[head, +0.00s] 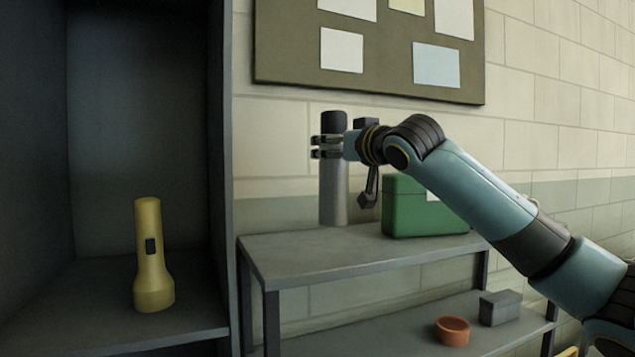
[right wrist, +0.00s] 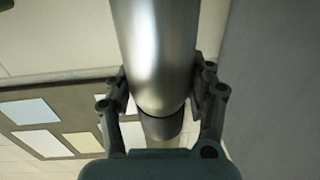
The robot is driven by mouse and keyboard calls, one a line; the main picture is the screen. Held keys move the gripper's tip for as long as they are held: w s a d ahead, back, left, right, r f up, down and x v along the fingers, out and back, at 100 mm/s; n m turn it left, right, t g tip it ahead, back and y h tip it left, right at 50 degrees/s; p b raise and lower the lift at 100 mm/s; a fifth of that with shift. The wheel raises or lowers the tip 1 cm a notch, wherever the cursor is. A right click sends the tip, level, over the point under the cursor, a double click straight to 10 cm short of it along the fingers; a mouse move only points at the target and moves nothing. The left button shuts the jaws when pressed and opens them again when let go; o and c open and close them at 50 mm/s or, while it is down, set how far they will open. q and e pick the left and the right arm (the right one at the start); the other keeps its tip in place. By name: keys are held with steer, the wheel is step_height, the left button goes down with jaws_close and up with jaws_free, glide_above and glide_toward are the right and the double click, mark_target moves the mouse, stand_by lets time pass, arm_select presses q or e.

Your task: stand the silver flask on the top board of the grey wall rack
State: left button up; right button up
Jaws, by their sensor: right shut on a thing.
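The silver flask (head: 333,195) is upright, with a dark cap (head: 333,122) on top. My right gripper (head: 325,147) is shut around its upper part, just below the cap. In the right wrist view the flask (right wrist: 156,50) lies between the two fingers (right wrist: 162,98), with its cap (right wrist: 162,128) beyond them. The flask's base is over the back part of the top board (head: 320,257) of the grey rack. It looks at or very close to the board; I cannot tell if it touches. My left gripper is not in view.
A green box (head: 410,210) stands on the top board, right of the flask. The lower board holds an orange bowl (head: 453,331) and a grey block (head: 500,308). A yellow flashlight (head: 152,255) stands in the dark cabinet (head: 218,170) at left. The top board's front left is clear.

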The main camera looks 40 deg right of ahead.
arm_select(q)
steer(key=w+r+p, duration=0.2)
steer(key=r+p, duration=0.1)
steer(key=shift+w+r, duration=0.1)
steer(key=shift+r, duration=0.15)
arm_select(e)
steer(key=w+a+f, duration=0.2)
steer(key=w+f, duration=0.4)
steer(key=f, duration=0.1)
steer(key=shift+f, duration=0.35)
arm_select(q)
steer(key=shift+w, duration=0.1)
arm_select(e)
steer(key=o, duration=1.1)
steer(key=shift+f, duration=0.2)
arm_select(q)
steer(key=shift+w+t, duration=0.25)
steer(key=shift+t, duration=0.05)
arm_select(e)
steer(key=o, duration=0.5)
steer(key=shift+c, duration=0.2)
steer(key=shift+r, duration=0.15)
